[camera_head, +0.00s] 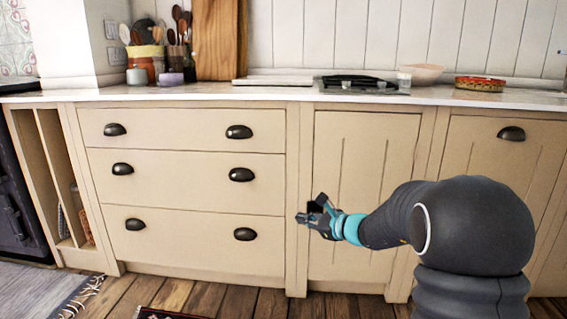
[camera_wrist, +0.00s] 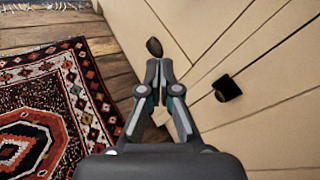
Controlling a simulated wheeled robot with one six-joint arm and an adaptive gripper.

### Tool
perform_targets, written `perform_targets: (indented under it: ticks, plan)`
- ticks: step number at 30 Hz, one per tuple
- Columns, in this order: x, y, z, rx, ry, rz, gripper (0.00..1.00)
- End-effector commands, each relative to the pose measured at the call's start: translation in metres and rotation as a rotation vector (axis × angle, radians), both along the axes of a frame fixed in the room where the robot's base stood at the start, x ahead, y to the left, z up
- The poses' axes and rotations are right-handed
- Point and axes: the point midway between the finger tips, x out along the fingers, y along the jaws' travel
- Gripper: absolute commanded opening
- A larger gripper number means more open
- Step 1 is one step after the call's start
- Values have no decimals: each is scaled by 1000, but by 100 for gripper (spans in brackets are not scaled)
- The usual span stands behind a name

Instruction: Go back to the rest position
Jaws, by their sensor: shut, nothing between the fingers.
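My gripper (camera_head: 312,212) is in front of the cabinet fronts in the head view, between the drawer stack and the panelled door. In the wrist view my gripper (camera_wrist: 157,98) points toward the lower cabinets and the floor. Its fingers are shut with nothing between them. My dark arm with a turquoise band reaches in from the lower right of the head view.
Cream drawers (camera_head: 185,185) with dark cup handles are closed. The counter (camera_head: 270,93) carries a hob (camera_head: 355,84), utensil pots (camera_head: 145,65) and a red tin (camera_head: 480,83). A patterned rug (camera_wrist: 50,115) lies on the wooden floor (camera_wrist: 120,70).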

Motion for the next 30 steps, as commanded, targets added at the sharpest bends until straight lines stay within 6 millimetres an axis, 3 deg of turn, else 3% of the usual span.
perform_targets:
  ticks: [6, 13, 21, 30]
  plan:
    - [-84, 19, -20, -367, -66, 312, 0]
    - [-180, 14, -25, -741, -168, 654, 0]
    - [-285, -25, -15, -1178, -292, 1035, 0]
    - [-365, -77, 16, -1589, -379, 1296, 0]
